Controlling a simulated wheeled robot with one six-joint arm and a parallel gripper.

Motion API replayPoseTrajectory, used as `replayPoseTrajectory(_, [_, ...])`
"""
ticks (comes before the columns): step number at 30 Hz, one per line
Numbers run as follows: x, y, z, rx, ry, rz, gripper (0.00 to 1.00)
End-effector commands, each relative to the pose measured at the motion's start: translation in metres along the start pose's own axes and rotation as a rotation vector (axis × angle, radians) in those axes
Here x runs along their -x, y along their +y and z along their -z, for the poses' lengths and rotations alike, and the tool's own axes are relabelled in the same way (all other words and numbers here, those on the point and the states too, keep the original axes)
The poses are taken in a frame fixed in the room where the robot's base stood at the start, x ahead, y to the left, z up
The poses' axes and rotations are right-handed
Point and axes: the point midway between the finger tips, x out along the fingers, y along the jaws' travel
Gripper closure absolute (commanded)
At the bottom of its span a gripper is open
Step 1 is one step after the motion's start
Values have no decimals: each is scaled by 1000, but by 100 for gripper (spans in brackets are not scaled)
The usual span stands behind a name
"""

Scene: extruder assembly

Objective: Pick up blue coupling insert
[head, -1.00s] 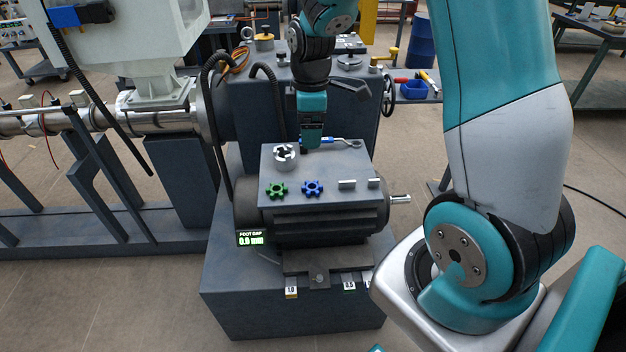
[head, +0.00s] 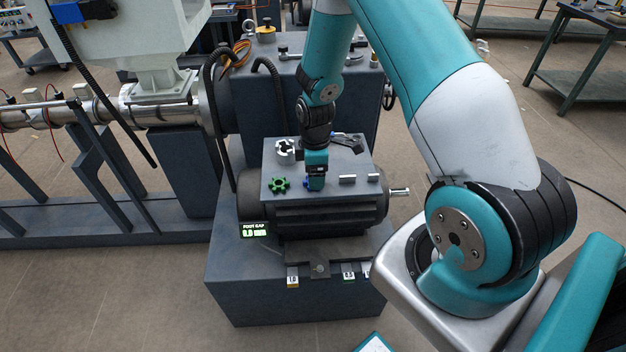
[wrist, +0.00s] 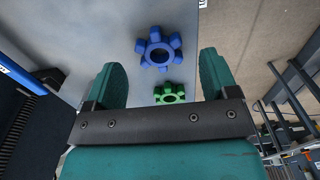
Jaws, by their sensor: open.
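The blue coupling insert (wrist: 159,48) is a star-shaped ring with rounded lobes, lying flat on the grey top plate (wrist: 110,30). In the head view only a blue sliver of the insert (head: 307,183) shows beside my gripper (head: 316,186), which hides most of it. My gripper points down just over the insert. In the wrist view the jaws (wrist: 160,75) are open and empty, and the insert shows between and beyond the two fingertips, apart from both. I cannot tell the exact height above it.
A green insert (head: 279,185) lies close by on the left. A silver jawed hub (head: 285,148) stands behind it. Two small metal bars (head: 347,179) lie to the right of my gripper. A gap display (head: 254,230) is on the motor's front left.

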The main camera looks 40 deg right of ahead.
Motion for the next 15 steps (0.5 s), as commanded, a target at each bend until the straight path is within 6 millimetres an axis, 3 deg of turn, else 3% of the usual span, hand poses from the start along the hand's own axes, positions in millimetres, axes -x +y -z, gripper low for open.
replayPoseTrajectory(6, [-26, 1, 0, 0, -1, 2, 20])
replayPoseTrajectory(14, [-30, 2, 0, 0, 0, 0, 20])
replayPoseTrajectory(15, [-30, 2, 0, 0, 0, 0, 25])
